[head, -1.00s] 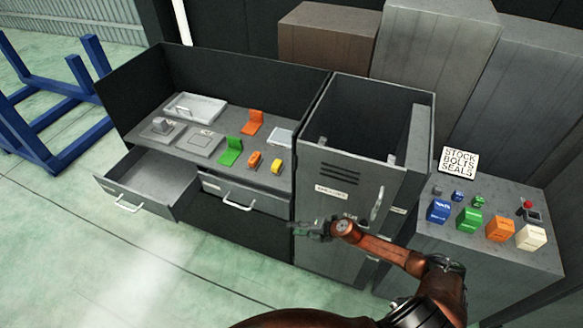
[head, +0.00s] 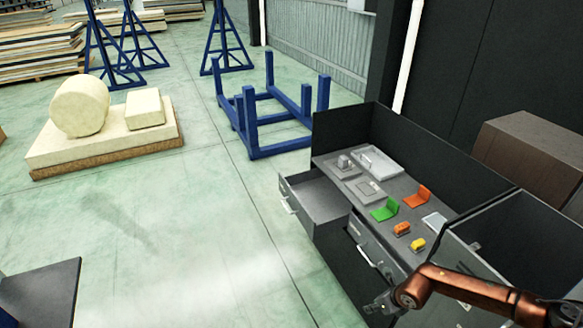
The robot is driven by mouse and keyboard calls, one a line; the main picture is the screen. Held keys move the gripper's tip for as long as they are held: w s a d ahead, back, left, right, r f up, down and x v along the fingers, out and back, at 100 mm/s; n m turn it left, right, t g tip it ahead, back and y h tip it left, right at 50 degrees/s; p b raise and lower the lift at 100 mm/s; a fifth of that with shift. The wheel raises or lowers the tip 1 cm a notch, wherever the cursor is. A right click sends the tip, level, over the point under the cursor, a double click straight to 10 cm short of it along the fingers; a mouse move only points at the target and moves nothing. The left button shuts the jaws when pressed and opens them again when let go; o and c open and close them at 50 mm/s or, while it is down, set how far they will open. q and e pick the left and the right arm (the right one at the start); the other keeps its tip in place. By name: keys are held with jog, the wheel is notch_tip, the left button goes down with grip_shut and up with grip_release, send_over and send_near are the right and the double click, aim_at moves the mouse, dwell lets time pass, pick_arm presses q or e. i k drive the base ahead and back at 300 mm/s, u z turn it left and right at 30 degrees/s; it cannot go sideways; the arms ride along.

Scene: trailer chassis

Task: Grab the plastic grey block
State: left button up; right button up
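A grey block-like piece (head: 344,162) stands on a flat grey plate at the far left of the workbench top (head: 405,218). I cannot tell from here whether it is plastic. A second flat grey piece (head: 370,189) lies beside it, nearer to me. My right gripper (head: 380,303) is at the lower right, in front of the bench and well apart from the grey pieces. It is small and blurred, so its opening is unclear. My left gripper is not in view.
A drawer (head: 318,200) stands open at the bench's left. Green (head: 385,209) and orange (head: 417,196) brackets, small orange and yellow pieces, and a pale tray (head: 380,160) are on top. A blue frame (head: 270,120) stands behind; the floor to the left is largely clear.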

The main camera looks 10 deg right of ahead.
aim_at(344, 160)
jog(key=z, duration=0.1)
jog(key=i, duration=0.8)
jog(key=z, duration=0.5)
jog(key=i, duration=2.55)
jog(key=u, duration=0.45)
